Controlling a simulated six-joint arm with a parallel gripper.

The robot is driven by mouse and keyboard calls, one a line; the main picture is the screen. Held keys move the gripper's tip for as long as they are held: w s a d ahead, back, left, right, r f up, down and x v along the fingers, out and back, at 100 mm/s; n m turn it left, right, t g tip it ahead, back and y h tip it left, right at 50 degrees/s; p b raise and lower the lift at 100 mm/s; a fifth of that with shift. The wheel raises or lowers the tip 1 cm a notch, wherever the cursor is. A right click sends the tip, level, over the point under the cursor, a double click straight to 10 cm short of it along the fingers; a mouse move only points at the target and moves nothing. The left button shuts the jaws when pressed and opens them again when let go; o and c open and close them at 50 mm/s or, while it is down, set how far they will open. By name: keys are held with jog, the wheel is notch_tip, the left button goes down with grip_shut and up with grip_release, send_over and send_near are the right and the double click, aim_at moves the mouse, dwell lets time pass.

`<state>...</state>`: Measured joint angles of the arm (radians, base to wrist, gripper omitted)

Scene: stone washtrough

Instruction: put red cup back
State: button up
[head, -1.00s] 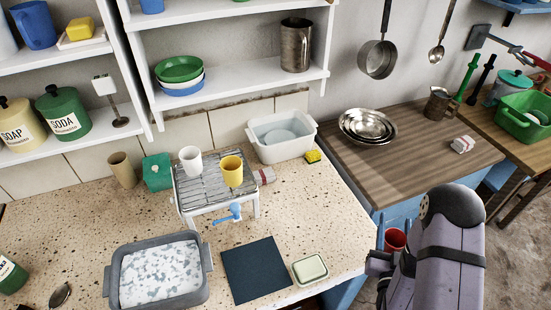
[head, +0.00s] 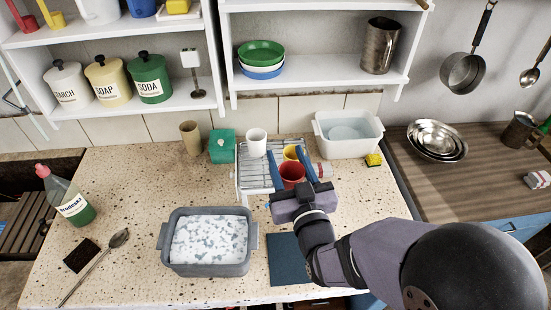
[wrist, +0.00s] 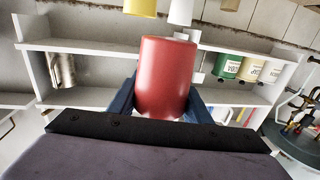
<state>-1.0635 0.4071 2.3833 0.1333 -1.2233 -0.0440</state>
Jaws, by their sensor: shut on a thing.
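The red cup (head: 292,172) is held upright between the blue fingers of my gripper (head: 291,167), with its open top showing. In the wrist view the red cup (wrist: 167,78) fills the middle, a finger on either side. It is over the front right part of the slatted rack (head: 256,175); I cannot tell whether it touches the slats. The yellow cup (head: 290,152) is just behind it, partly hidden. The white cup (head: 256,142) stands on the rack to the left. Both also show at the top of the wrist view, yellow (wrist: 140,7) and white (wrist: 181,12).
A grey basin of suds (head: 208,271) stands front left of the rack, and a dark mat (head: 287,262) lies in front. A white tub (head: 350,147) and a yellow sponge (head: 374,160) are right. A tan cup (head: 190,137) and green box (head: 222,158) are left. Shelves hang above.

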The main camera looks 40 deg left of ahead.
jog(key=s+a+r, duration=0.3)
jog(key=a+r, duration=0.2)
jog(key=a, duration=0.1)
jog(key=m+t+h, duration=0.2)
send_over(253, 142)
jog(key=v, duration=0.4)
notch_tip(253, 142, down, 4)
jog(key=shift+w+a+f+p, duration=0.1)
jog(key=shift+f+p, duration=0.75)
jog(key=shift+f, duration=1.45)
jog(key=shift+w+f+p, duration=0.1)
jog(key=shift+f+p, duration=0.7)
jog(key=shift+f, duration=1.55)
jog(key=shift+s+f, duration=0.1)
jog(key=shift+f, duration=0.4)
jog(key=shift+f, duration=0.2)
jog(key=o, duration=1.2)
